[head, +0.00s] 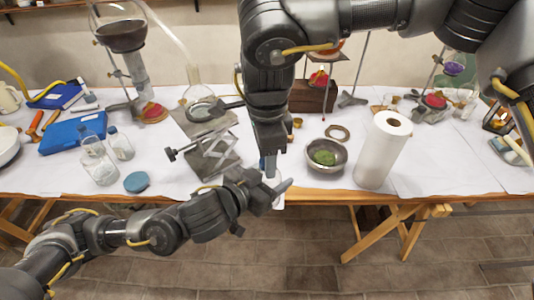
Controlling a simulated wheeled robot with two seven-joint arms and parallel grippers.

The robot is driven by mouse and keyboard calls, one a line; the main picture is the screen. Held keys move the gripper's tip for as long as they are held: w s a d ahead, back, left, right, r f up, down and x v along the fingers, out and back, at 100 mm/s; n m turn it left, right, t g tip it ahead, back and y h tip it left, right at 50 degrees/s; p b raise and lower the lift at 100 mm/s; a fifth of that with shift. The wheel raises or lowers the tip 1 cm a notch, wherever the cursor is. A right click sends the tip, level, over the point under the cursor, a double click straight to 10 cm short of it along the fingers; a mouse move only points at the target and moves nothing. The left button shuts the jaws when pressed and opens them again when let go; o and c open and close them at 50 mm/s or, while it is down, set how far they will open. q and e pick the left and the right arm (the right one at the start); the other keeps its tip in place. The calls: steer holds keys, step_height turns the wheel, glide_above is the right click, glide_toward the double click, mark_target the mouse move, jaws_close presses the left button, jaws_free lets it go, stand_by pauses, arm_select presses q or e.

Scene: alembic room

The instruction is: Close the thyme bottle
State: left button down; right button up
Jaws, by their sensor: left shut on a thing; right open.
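My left gripper (274,190) is at the table's front edge, shut on a small pale, clear-looking object (279,203). This is probably the thyme bottle, but the fingers hide most of it and I cannot read a label. My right gripper (269,168) points down right above it and is open. A small bit of blue shows beside its fingertips; I cannot tell whether it is a cap. Whether the bottle's mouth is covered is hidden by the two grippers.
A metal bowl of green herb (325,155) and a paper roll (383,150) stand to the right. A lab jack (212,155) is just left.

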steer(key=shift+r, duration=2.25)
steer(key=shift+c, duration=0.3)
step_height(320, 180, up, 4)
steer(key=n, duration=0.6)
steer(key=shift+f, duration=0.25)
steer(key=shift+w+n, duration=0.1)
steer(key=shift+n, duration=0.2)
